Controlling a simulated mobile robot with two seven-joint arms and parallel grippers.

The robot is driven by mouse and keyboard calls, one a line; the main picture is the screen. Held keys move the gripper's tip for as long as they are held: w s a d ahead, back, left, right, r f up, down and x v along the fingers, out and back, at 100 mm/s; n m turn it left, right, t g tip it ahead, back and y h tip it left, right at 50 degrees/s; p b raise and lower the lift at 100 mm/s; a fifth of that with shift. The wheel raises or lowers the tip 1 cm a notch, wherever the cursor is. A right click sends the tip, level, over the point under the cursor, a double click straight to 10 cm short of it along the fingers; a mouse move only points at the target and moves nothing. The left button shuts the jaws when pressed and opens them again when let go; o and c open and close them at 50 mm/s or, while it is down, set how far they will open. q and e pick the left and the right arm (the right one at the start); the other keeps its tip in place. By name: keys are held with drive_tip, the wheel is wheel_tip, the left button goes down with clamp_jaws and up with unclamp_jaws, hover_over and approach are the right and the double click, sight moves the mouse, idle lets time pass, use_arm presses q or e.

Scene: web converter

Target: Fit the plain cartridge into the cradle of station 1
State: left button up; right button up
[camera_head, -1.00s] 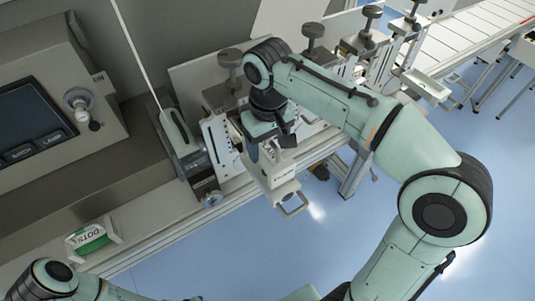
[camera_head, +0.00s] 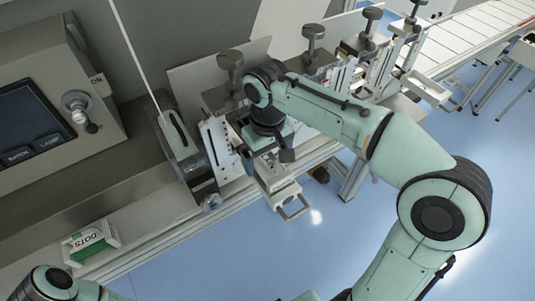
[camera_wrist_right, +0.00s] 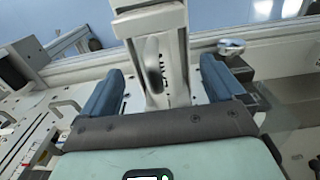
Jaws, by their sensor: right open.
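A white block with a loop handle (camera_head: 282,192), which looks like a cartridge, sits at the front of the nearest station (camera_head: 222,150). My right gripper (camera_head: 266,150) is above and behind it, and its wrist hides much of the cradle. In the right wrist view my right gripper (camera_wrist_right: 160,88) is open, its blue fingers on either side of the white body (camera_wrist_right: 165,70) with visible gaps. Dark lettering on that body is too small to read surely. I cannot tell how deep it sits. Only a link of my left arm shows; its gripper is out of view.
A white and green cartridge marked DOTS (camera_head: 90,242) lies on the bench at the left. A control panel (camera_head: 35,120) stands behind it. More stations with dark knobs (camera_head: 313,32) line up to the right, toward a conveyor (camera_head: 465,45). Blue floor lies in front.

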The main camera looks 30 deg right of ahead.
use_arm(q)
drive_tip(key=shift+w, duration=0.1)
use_arm(e)
drive_tip(key=shift+r, duration=0.1)
wheel_tip(320, 180, up, 12)
drive_tip(key=p, duration=0.3)
drive_tip(key=shift+w+r, duration=0.1)
use_arm(q)
drive_tip(key=w+r, duration=0.4)
drive_tip(key=shift+s, duration=0.1)
